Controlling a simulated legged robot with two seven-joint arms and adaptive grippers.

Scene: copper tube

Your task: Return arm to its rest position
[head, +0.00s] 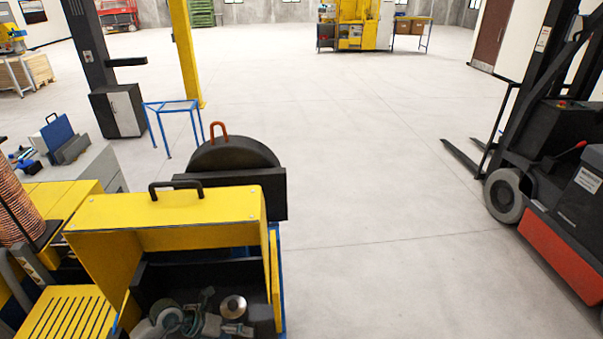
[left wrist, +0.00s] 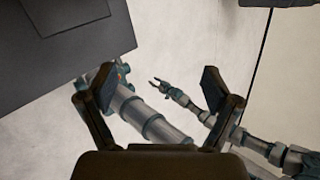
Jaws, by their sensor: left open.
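My left gripper (left wrist: 157,78) shows in the left wrist view with its two dark fingers wide apart and nothing between them. Beyond it are grey and teal links of my own body. A small claw-like end (left wrist: 156,86) there looks like my right gripper; it is too small to tell whether it is open. In the head view I cannot make out either gripper for sure. The copper tube coil (head: 14,205) stands at the left edge, partly cut off. The yellow machine (head: 170,207) with an open black bay stands at the lower left.
Grey and teal parts and metal discs (head: 232,307) are in the machine's bay; I cannot tell what they belong to. A blue frame stand (head: 172,106) and a yellow post (head: 184,55) stand behind. A forklift (head: 560,170) is at right. The middle floor is clear.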

